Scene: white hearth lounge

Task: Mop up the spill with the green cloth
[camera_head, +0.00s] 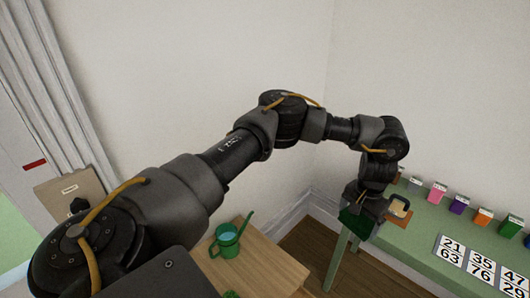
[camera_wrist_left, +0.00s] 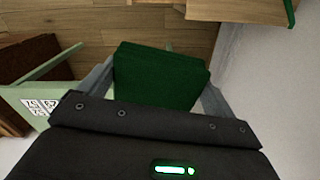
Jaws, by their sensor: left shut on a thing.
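My left gripper (camera_head: 360,212) is shut on the green cloth (camera_head: 356,224), beside the near left end of the green table. In the left wrist view the dark green folded cloth (camera_wrist_left: 160,76) sits between the two grey fingers. The floor shows beyond it in that view. I cannot make out a spill in either view. My right gripper is not in view.
The pale green table (camera_head: 418,240) carries a row of small coloured boxes (camera_head: 459,204) and number cards (camera_head: 468,262). A wooden side table (camera_head: 262,270) holds a green watering can (camera_head: 228,242). White walls meet behind my arm.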

